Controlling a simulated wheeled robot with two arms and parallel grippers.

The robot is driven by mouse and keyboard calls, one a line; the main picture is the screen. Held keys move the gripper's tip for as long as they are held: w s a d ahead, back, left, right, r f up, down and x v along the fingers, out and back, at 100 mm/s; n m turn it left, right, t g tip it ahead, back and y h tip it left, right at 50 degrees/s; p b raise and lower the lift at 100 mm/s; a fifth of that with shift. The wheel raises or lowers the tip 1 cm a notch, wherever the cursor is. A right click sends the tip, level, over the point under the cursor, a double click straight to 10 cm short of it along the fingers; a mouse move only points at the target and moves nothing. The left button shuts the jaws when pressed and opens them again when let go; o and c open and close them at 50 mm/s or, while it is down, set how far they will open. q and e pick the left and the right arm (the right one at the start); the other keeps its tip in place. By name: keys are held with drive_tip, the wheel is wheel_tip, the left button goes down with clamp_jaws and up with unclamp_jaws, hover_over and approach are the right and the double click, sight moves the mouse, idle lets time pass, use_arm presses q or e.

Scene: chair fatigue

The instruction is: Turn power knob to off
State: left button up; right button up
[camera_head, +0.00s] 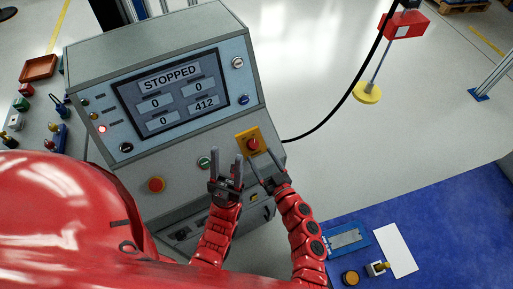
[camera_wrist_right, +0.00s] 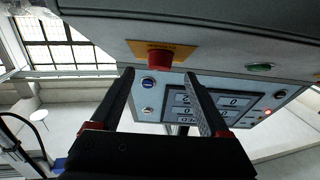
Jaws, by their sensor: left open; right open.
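A red knob on a yellow plate (camera_head: 253,144) sits on the lower right of the grey console's front; its label is too small to read. It also shows in the right wrist view (camera_wrist_right: 158,60). My right gripper (camera_head: 262,157) is open with its fingers pointing at this knob. In the right wrist view, the knob lies just beyond the gap between the fingertips (camera_wrist_right: 158,77), and I cannot tell whether they touch it. My left gripper (camera_head: 228,156) is open and empty in front of the console, left of the knob.
The console screen (camera_head: 172,90) reads STOPPED. A black cable (camera_head: 340,105) runs from the console's right.

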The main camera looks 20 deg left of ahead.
sight(255, 147)
drive_tip(key=x, duration=0.4)
drive_tip(key=shift+w+a+b, duration=0.15)
drive_tip(key=shift+w+b, duration=0.05)
drive_tip(key=shift+b, duration=0.1)
clamp_jaws()
